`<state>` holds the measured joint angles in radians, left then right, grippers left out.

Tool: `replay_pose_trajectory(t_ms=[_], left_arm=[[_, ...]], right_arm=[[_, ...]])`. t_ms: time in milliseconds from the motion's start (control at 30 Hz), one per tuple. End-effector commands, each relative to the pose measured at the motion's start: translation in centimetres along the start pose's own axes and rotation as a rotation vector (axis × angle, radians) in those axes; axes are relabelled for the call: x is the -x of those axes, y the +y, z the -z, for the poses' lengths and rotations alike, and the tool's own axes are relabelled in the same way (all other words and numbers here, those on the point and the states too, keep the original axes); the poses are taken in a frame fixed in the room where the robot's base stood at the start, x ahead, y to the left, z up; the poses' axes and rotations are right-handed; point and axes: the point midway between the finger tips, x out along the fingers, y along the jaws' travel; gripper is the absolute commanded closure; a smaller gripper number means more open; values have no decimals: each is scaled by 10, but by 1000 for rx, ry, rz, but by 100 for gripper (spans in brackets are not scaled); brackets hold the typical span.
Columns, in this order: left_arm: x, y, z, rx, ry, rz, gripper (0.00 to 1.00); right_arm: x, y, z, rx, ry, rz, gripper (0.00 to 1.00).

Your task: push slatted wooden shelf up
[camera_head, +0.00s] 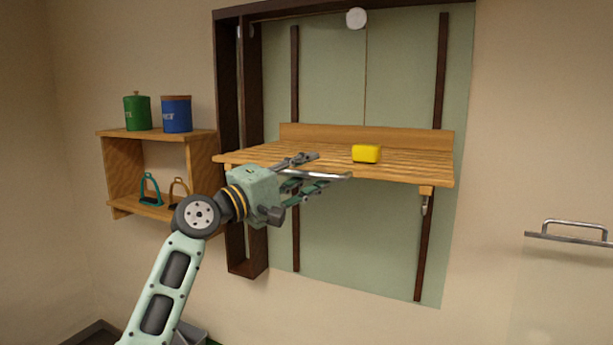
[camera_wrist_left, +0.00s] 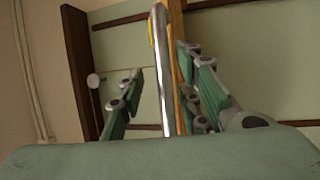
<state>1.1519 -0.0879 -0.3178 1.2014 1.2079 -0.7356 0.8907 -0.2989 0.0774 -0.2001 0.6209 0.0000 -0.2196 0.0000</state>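The slatted wooden shelf (camera_head: 405,163) sits level against the green back panel, between dark vertical rails. A metal handle bar (camera_head: 335,176) runs along its front edge. My left gripper (camera_head: 318,170) is at this front edge, its fingers spread above and below the bar. In the left wrist view the bar (camera_wrist_left: 161,90) passes between the open fingers, with gaps showing on both sides. The shelf edge (camera_wrist_left: 180,70) shows beside the bar. My right gripper is in neither view.
A yellow block (camera_head: 366,154) rests on the shelf. A round white knob (camera_head: 356,18) is near the panel top. On the left, a wall box (camera_head: 122,170) holds stirrups, with a green tin (camera_head: 138,112) and a blue tin (camera_head: 176,114) on top. The panel above the shelf looks clear.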

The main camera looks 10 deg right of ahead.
Motion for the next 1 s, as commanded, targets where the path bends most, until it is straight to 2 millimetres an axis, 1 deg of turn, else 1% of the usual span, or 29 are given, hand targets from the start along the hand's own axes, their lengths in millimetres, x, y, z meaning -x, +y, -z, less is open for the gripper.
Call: replay_pose_trajectory(t_ms=[33, 400, 500, 567, 667, 767, 1000], left_arm=[[0, 8, 0, -6, 3, -14, 70], [0, 4, 0, -2, 2, -7, 70], [1, 3, 0, -1, 2, -6, 70], [3, 3, 1, -2, 3, -6, 70], [13, 2, 1, -2, 3, -5, 70], [30, 1, 1, -3, 4, -4, 70], [82, 0, 2, -1, 4, -2, 70]], right_arm=[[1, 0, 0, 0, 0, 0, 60], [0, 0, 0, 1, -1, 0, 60], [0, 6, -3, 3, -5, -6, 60], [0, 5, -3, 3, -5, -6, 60], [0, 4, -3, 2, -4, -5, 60], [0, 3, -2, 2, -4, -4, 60], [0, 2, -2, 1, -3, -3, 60]])
